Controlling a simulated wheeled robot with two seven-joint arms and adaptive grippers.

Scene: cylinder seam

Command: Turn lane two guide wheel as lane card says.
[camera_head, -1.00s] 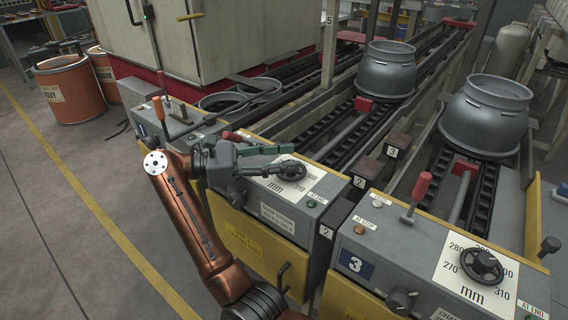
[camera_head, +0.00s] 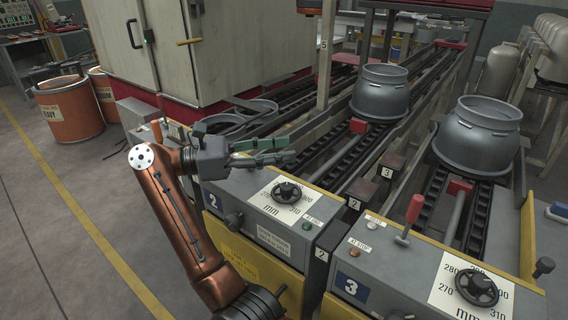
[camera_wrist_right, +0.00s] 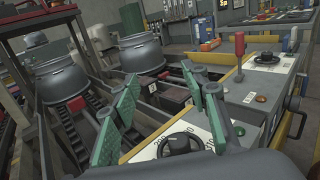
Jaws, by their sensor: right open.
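The lane two guide wheel (camera_head: 287,193) is a dark handwheel on a white mm dial plate (camera_head: 267,208), on the grey box marked 2. Figures 300 and 310 are readable beside it; its pointer setting is not clear. The wheel also shows low in the right wrist view (camera_wrist_right: 180,145). My right gripper (camera_head: 292,151) is open and empty, its green-padded fingers above the wheel and apart from it. In the wrist view the fingers (camera_wrist_right: 158,85) spread on either side, beyond the wheel. I cannot pick out a readable lane card. My left gripper is out of view.
The lane three box has its own wheel (camera_head: 478,288) and a red-handled lever (camera_head: 413,208). Grey collared vessels (camera_head: 381,92) stand on the chain lanes behind. A small knob (camera_head: 233,220) sits on the lane two box's front. Open floor lies left.

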